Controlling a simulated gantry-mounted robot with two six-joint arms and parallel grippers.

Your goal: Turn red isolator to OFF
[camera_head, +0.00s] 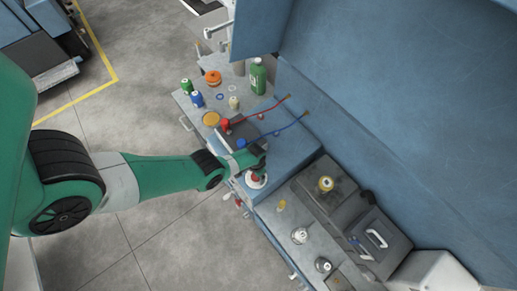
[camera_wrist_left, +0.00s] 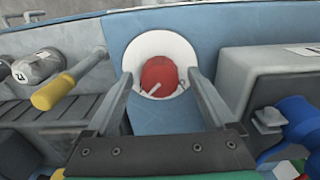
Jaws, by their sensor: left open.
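The red isolator (camera_head: 256,178) is a round red knob on a white disc, on the front part of the blue-grey bench. In the left wrist view the red isolator (camera_wrist_left: 158,76) is centred in front of my gripper, with a small pale pointer mark on it. My left gripper (camera_head: 260,166) is open above the isolator. In the left wrist view the two fingers of my left gripper (camera_wrist_left: 161,78) stand to either side of the knob; whether they touch it I cannot tell. ON/OFF lettering is not readable. My right gripper is not in view.
A yellow-handled lever (camera_wrist_left: 54,92) lies left of the isolator, and a grey block (camera_wrist_left: 265,75) with a blue part (camera_wrist_left: 298,122) to its right. A green bottle (camera_head: 258,77) stands farther back. Open floor (camera_head: 170,240) lies in front.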

